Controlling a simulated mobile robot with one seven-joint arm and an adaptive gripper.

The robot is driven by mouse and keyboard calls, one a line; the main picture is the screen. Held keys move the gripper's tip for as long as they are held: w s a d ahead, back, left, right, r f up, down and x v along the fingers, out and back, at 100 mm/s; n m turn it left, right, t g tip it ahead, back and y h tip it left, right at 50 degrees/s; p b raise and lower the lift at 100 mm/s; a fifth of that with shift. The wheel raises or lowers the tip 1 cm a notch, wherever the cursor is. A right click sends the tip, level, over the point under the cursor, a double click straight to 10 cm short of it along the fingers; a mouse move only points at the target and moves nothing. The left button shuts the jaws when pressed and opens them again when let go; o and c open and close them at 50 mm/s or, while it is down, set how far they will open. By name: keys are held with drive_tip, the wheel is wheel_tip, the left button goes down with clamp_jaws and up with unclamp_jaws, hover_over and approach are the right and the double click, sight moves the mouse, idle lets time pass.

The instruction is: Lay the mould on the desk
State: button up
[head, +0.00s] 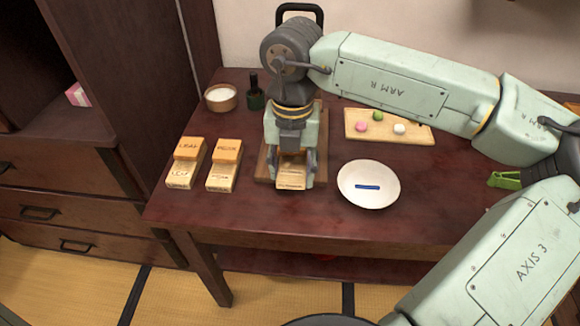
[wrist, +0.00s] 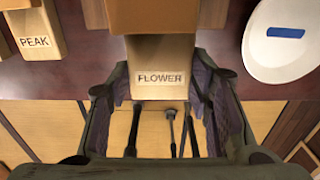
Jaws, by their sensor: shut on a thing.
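The pale wooden mould (head: 291,183), a block with a darker orange-brown piece (wrist: 168,16) over it, is between the fingers of my gripper (head: 291,170). In the wrist view its front face reads FLOWER (wrist: 160,79). My gripper (wrist: 163,90) is shut on it, one finger on each side. The mould is at a wooden board (head: 263,165) on the dark red desk (head: 330,222). I cannot tell whether it touches the board. My arm hides most of the board and the mould's back.
Two similar moulds, LEAF (head: 183,176) and PEAK (wrist: 37,45), stand to the left. A white bowl (head: 352,199) with a blue strip (head: 368,187) stands close on the right. Behind are a tray of sweets (head: 415,137), a small bowl (head: 221,107) and a dark bottle (head: 255,98).

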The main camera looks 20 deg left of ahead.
drive_tip(key=s+d+r+b, duration=0.1)
drive_tip(key=s+d+b, duration=0.1)
drive_tip(key=s+d, duration=0.6)
drive_tip(key=s, duration=0.3)
drive_tip(key=shift+s, duration=0.4)
